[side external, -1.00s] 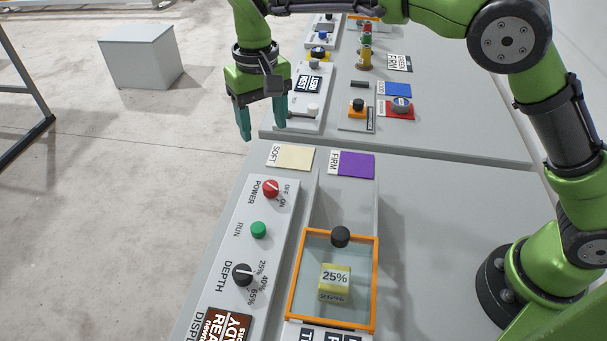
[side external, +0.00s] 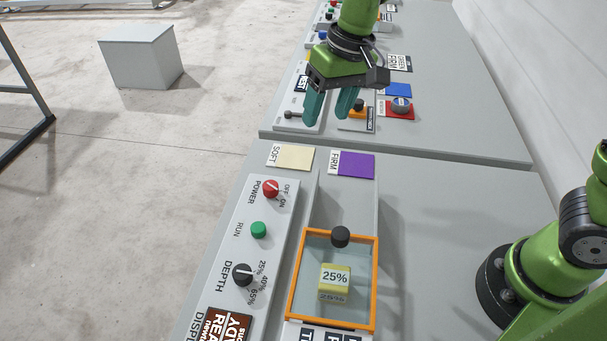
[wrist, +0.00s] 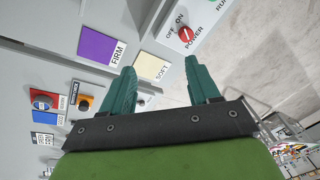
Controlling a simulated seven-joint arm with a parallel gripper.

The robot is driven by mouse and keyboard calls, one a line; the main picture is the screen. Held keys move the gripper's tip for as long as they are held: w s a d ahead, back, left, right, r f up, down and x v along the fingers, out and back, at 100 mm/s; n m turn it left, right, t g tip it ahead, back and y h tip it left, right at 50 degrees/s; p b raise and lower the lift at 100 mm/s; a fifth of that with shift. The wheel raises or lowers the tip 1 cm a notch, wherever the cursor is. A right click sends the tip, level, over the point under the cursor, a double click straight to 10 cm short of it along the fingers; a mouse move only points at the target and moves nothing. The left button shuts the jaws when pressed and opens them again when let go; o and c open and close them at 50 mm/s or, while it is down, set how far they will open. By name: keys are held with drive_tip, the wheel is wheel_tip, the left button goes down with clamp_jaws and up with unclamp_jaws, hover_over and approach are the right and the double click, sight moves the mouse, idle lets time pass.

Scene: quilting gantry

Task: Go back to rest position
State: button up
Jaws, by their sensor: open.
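My gripper (side external: 331,108) hangs in the air over the far bench in the side external view, its two teal fingers apart with nothing between them. In the wrist view my gripper (wrist: 160,85) is also open and empty, with its fingers pointing toward the gap between the two benches. My green arm reaches up out of the top of the side external view.
The near bench (side external: 440,235) carries a control panel with a red power knob (side external: 271,188), a green run button (side external: 259,229) and a depth dial (side external: 242,274). An orange-framed box (side external: 376,285) holds a yellow 25% block (side external: 335,280). Cream (side external: 294,158) and purple (side external: 356,164) pads lie behind. A grey block stands on the floor.

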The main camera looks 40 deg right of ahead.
drive_tip(key=s+d+r+m+t, duration=0.3)
drive_tip(key=s+d+t, duration=0.2)
drive_tip(key=s+d, duration=0.7)
drive_tip(key=s, duration=0.3)
drive_tip(key=shift+s+d+t, duration=0.3)
drive_tip(key=shift+s+d, duration=0.05)
drive_tip(key=shift+d, duration=0.05)
